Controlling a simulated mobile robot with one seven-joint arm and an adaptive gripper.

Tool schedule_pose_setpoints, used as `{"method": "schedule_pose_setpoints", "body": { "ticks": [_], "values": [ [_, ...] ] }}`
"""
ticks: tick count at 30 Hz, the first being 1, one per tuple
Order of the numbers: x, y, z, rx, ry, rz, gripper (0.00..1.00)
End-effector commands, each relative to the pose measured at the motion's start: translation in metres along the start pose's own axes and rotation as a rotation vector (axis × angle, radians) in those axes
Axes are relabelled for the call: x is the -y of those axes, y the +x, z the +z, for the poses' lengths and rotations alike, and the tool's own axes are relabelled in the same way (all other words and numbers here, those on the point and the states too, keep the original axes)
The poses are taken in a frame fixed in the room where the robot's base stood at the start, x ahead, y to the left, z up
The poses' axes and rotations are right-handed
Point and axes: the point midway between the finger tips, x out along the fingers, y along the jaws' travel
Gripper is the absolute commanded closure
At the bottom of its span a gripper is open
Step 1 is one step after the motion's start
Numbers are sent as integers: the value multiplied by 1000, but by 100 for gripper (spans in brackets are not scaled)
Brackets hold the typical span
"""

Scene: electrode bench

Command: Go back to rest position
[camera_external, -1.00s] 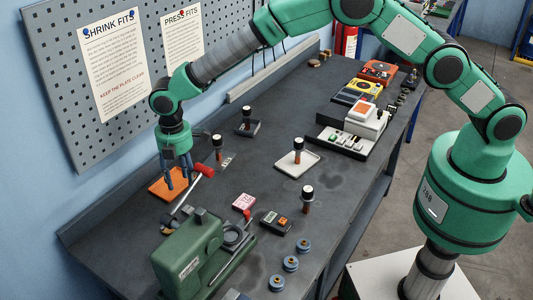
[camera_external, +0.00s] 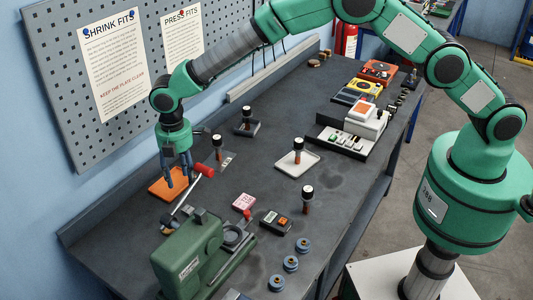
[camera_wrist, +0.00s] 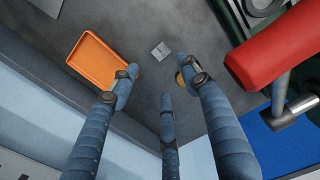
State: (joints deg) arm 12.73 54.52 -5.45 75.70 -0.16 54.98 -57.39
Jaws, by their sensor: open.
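My gripper (camera_external: 177,184) has three blue jointed fingers pointing down, at the far left part of the bench in the external view. Its fingers are spread, and I see nothing held between them. I cannot tell the exact height of the fingertips above the bench.
A red lever knob (camera_external: 206,170) of the green press (camera_external: 188,258) is close to the right of my fingers. A small grey plate (camera_wrist: 160,51) and a partly hidden brass-coloured piece (camera_wrist: 181,80) lie below. The pegboard (camera_external: 60,80) stands behind. Several black-capped pieces stand mid-bench.

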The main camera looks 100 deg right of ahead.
Motion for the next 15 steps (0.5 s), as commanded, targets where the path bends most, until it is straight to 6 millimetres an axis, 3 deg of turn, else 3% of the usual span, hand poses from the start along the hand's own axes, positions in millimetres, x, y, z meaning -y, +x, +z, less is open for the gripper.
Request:
{"method": "schedule_pose_setpoints", "body": {
  "ticks": [8,15],
  "values": [
    [-1,-29,16,-7,33,35,53],
    [7,-73,41,-17,86,86,53]
  ]
}}
